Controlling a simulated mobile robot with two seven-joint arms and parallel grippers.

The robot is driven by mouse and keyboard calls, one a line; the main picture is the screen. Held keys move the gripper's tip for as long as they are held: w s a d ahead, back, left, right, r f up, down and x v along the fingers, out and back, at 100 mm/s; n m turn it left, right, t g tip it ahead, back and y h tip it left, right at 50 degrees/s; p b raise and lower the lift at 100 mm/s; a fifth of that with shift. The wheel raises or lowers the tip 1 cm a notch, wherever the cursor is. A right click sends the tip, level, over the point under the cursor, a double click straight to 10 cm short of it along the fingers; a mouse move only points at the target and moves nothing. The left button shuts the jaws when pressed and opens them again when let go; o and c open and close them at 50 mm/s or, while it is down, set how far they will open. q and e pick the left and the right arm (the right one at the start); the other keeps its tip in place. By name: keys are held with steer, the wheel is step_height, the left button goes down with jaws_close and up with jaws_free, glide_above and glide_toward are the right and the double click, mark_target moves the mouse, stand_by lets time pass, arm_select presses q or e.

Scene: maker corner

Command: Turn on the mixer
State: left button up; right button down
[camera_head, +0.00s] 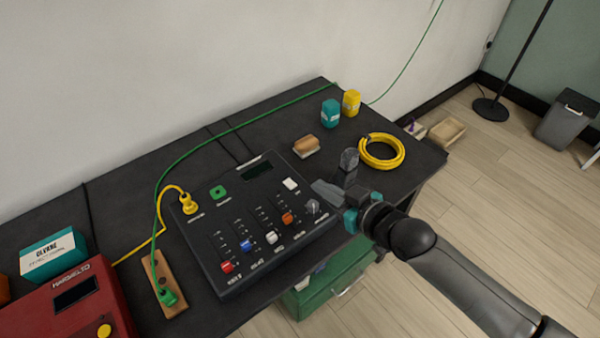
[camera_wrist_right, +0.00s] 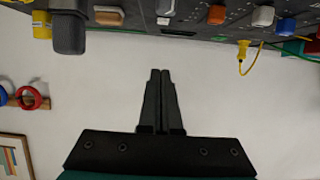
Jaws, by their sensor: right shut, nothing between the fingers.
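The mixer (camera_head: 207,237) is a black console on the dark workbench in the head view. It has red, blue, white and orange slider caps, a grey knob (camera_head: 313,206), a white button (camera_head: 290,184), a green button (camera_head: 219,192) and a dark display (camera_head: 257,171). My right gripper (camera_head: 318,187) is shut and empty near the mixer's right edge; I cannot tell whether it touches. In the right wrist view its fingers (camera_wrist_right: 160,73) are together against the pale wall. Part of the mixer shows upside down at the top, with the white button (camera_wrist_right: 163,21). My left gripper is out of view.
A dark grey upright object (camera_head: 349,160) stands close beside my right gripper. A brush (camera_head: 306,146), a yellow cable coil (camera_head: 382,152) and teal and yellow containers (camera_head: 330,113) lie further back. A yellow plug (camera_head: 188,205) and a red device (camera_head: 70,310) are at left.

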steer(key=b, duration=0.3)
glide_above(293, 185)
steer(key=s+d, duration=0.1)
steer(key=s, duration=0.1)
step_height(293, 185, down, 3)
steer(key=shift+d+f, duration=0.15)
steer(key=shift+f, duration=0.05)
step_height(293, 185, down, 3)
steer(key=shift+w+f+b, duration=0.1)
steer(key=shift+b, duration=0.6)
steer(key=shift+f, duration=0.45)
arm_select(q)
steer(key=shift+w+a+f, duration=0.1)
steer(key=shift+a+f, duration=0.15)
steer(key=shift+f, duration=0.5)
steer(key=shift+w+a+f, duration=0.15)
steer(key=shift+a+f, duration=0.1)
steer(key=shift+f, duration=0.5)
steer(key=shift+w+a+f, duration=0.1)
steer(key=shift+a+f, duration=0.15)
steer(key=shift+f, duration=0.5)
arm_select(e)
steer(key=shift+s+f+b, duration=0.2)
steer(key=shift+f+b, duration=0.2)
steer(key=shift+f, duration=0.3)
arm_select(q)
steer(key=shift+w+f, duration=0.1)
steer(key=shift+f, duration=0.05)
arm_select(e)
steer(key=shift+r, duration=0.15)
